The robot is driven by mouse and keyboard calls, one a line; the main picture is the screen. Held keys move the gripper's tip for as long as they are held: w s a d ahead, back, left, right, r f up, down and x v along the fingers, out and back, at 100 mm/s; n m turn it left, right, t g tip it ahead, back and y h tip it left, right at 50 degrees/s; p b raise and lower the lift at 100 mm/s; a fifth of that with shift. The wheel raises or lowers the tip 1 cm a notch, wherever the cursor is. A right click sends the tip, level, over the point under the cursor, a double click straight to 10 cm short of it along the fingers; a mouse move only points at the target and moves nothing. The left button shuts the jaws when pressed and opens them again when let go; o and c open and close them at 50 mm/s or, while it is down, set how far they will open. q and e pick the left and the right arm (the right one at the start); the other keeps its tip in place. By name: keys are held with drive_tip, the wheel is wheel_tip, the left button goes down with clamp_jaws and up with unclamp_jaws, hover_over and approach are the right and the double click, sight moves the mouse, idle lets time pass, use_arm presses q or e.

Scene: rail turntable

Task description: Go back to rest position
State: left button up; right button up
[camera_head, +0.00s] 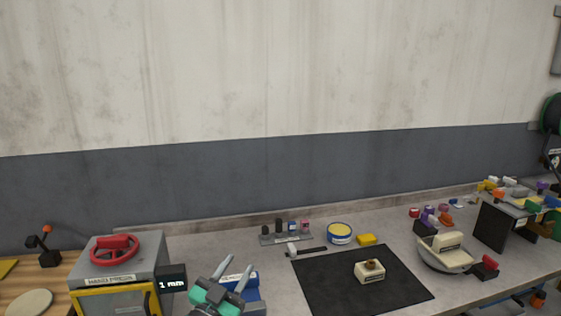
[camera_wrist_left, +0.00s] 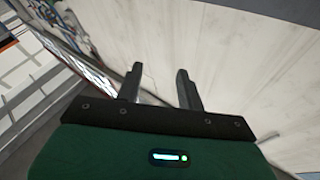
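My left gripper (camera_head: 234,274) is low in the head view, in front of the bench and left of the black mat. Its two grey fingers stand apart and point up, with nothing between them. The left wrist view also shows the open, empty left gripper (camera_wrist_left: 159,82) against a pale wall. My right gripper is not in either view.
A hand press (camera_head: 118,262) with a red wheel and a "1 mm" display stands left of the left gripper. A blue box (camera_head: 246,292) is close behind it. A black mat (camera_head: 325,290) carries a small cream block (camera_head: 370,273). A hammer (camera_head: 308,250) lies behind the mat.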

use_arm(q)
drive_tip(key=s+a+f+n+g+y, duration=0.35)
drive_tip(key=s+a+f+y, duration=0.2)
drive_tip(key=f, duration=0.25)
drive_tip(key=s+a+f+n+g+y, duration=0.3)
drive_tip(key=s+a+f+n+y, duration=0.1)
drive_tip(key=s+f, duration=0.4)
drive_tip(key=s+a+f+g, duration=0.1)
drive_tip(key=s+f+g, duration=0.2)
drive_tip(key=s, duration=0.4)
drive_tip(key=s+a+f+m+g, duration=0.1)
drive_tip(key=s+f+g, duration=0.2)
drive_tip(key=s, duration=0.4)
drive_tip(key=s+a+f+g, duration=0.1)
drive_tip(key=s+f+g, duration=0.2)
drive_tip(key=s, duration=0.4)
wheel_tip(320, 180, down, 32)
drive_tip(key=s+f+g, duration=0.1)
drive_tip(key=g, duration=0.1)
drive_tip(key=s+a+f, duration=0.2)
drive_tip(key=s+f, duration=0.7)
drive_tip(key=s+a+f, duration=0.1)
drive_tip(key=s+f, duration=0.8)
drive_tip(key=s, duration=0.1)
drive_tip(key=shift+a+m+g, duration=0.35)
drive_tip(key=shift+g, duration=0.1)
drive_tip(key=shift+f+h, duration=0.1)
drive_tip(key=shift+h, duration=0.15)
